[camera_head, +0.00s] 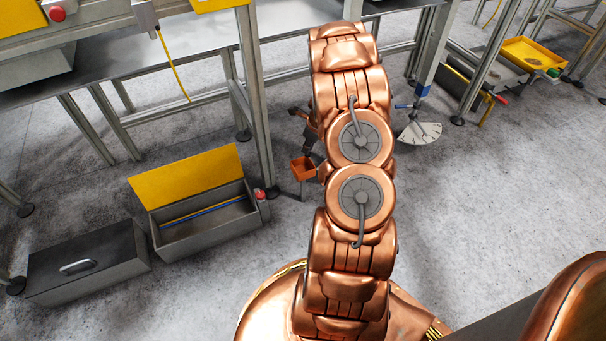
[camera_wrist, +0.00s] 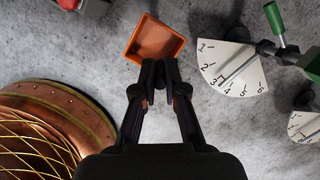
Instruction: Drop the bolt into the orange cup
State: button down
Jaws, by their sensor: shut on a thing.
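The orange cup (camera_wrist: 176,43), square and open-topped, lies just ahead of my fingertips in the wrist view; its inside looks empty. My gripper (camera_wrist: 155,70) is shut, its two dark fingertips close together at the cup's near rim in this view. The bolt is mostly hidden between the tips, and its shape cannot be made out. In the head view the orange cup (camera_head: 303,170) shows small to the left of my copper arm. My gripper is partly hidden by the arm there.
A white numbered dial (camera_wrist: 235,85) with a green handle stands right of the cup. In the head view, an open grey box (camera_head: 205,232) with a yellow lid and a closed grey box (camera_head: 90,275) are at the left. A metal workbench (camera_head: 120,68) stands behind.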

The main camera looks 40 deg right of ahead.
jog(key=shift+f+b, duration=0.4)
jog(key=shift+f, duration=0.15)
jog(key=c, duration=1.2)
grip_release()
jog(key=shift+o, duration=0.2)
jog(key=shift+r, duration=0.15)
jog(key=v, duration=1.1)
jog(key=shift+r, duration=0.4)
